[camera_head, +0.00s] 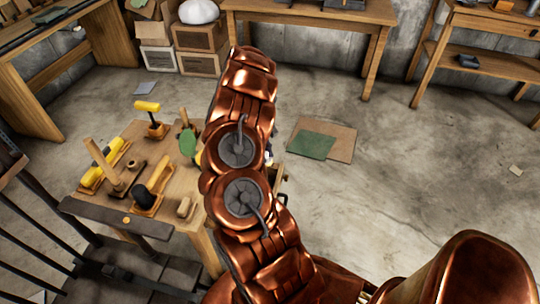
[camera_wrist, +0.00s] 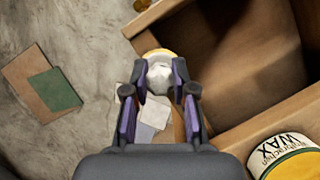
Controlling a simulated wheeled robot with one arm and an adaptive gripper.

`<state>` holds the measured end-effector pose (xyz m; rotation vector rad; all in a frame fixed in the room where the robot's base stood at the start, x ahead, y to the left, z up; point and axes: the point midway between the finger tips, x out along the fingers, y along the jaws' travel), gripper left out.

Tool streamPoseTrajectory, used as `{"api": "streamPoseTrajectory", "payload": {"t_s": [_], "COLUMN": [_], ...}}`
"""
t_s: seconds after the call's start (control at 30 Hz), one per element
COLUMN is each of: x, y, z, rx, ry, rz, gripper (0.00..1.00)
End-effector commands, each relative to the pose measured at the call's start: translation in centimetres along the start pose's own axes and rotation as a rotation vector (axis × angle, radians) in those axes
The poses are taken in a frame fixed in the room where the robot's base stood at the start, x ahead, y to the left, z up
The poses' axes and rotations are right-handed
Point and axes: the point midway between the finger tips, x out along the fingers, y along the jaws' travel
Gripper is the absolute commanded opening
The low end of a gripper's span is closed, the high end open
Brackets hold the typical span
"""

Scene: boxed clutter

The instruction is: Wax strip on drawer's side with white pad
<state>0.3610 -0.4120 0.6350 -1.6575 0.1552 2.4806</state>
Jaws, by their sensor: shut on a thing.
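My gripper (camera_wrist: 159,72) is shut on the white pad (camera_wrist: 160,78), a pale, lumpy pad with a tan upper edge, in the wrist view. The open wooden drawer (camera_wrist: 235,65) fills the upper right there, with its inside in shadow. The pad is beside the drawer's near left corner; I cannot tell whether they touch. A wax tin (camera_wrist: 290,155) with a yellow top and a "WAX" label stands at the lower right. In the head view my arm hides the gripper, the pad and most of the drawer.
A workbench (camera_head: 197,215) holds several brushes and wooden-handled tools, plus a green oval piece (camera_head: 187,142). A brown board with a green sheet (camera_head: 312,145) lies on the concrete floor. Pale papers (camera_wrist: 152,115) lie below the gripper. Floor at right is mostly clear.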

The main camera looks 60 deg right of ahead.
Motion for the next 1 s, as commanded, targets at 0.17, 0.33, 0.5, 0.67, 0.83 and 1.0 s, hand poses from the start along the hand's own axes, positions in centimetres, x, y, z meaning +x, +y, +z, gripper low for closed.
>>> {"api": "streamPoseTrajectory", "payload": {"t_s": [0.17,0.33,0.5,0.67,0.83,1.0], "x": [-0.4,-0.5,-0.7,-1.0,-1.4,-1.6], "y": [-0.6,-0.8,-1.3,-1.9,-2.4,-2.8], "z": [-0.9,-1.1,-1.9,-2.9,-3.9,-4.3], "rx": [-0.001,-0.001,-0.001,-0.001,0.0,-0.001], "ry": [-0.002,-0.002,-0.003,-0.002,-0.001,-0.001], "rz": [0.0,0.0,0.0,0.0,0.001,0.0], "gripper": [0.0,0.0,0.0,0.0,0.0,0.0]}}
